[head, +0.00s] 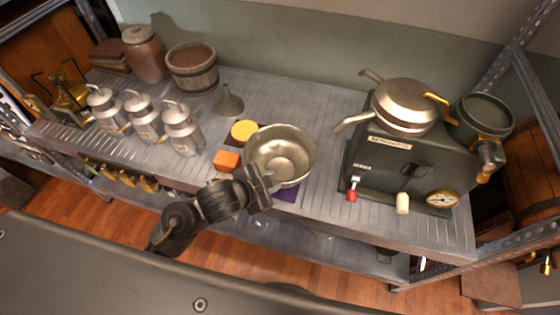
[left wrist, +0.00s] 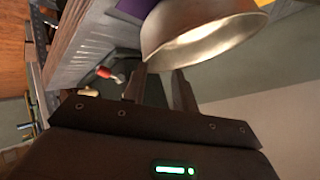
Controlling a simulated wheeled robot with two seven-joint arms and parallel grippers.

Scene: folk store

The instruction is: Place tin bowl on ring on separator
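The tin bowl (head: 286,170) stands upright and empty near the front edge of the shelf, partly over a purple patch. It shows large at the top of the left wrist view (left wrist: 195,25). My left gripper (head: 266,183) is at the bowl's front-left rim. Its two fingers (left wrist: 160,80) are apart, with the tips close to the rim; I cannot tell whether they touch it. The dark separator (head: 410,168) stands to the right, with a round metal piece (head: 405,98) with side handles on top. I cannot make out the ring separately. My right gripper is not in view.
An orange block (head: 226,160) and a yellow disc (head: 243,131) lie left of the bowl. A funnel (head: 228,103), milk cans (head: 183,130) and a wooden bucket (head: 193,70) stand further left. Bare shelf lies between bowl and separator. Metal uprights flank the shelf.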

